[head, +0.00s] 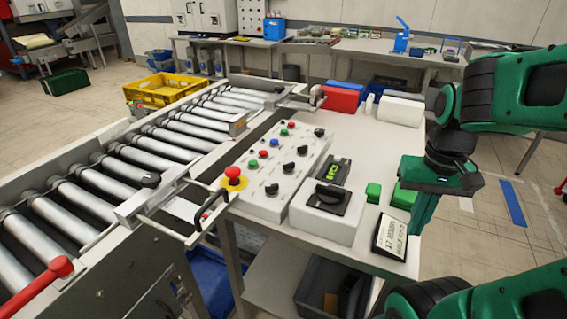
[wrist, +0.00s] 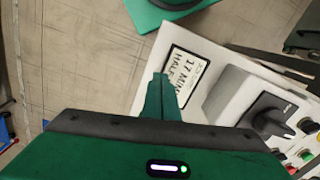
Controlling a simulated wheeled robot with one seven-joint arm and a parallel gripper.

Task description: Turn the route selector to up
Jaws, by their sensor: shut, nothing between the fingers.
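The route selector appears to be the large black rotary knob (head: 330,194) on a black plate on top of a white box (head: 318,225). Its handle lies roughly left to right in the head view; its label is not readable. The knob also shows at the right of the wrist view (wrist: 270,115). My gripper (head: 414,230) is shut and empty, pointing down to the right of the box, apart from the knob. In the wrist view its green fingers (wrist: 160,80) point toward the sign's left edge.
Green blocks (head: 403,196) sit right of the box. A panel with several knobs and buttons (head: 278,165), a red emergency button (head: 233,174) and the roller conveyor (head: 160,145) lie left.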

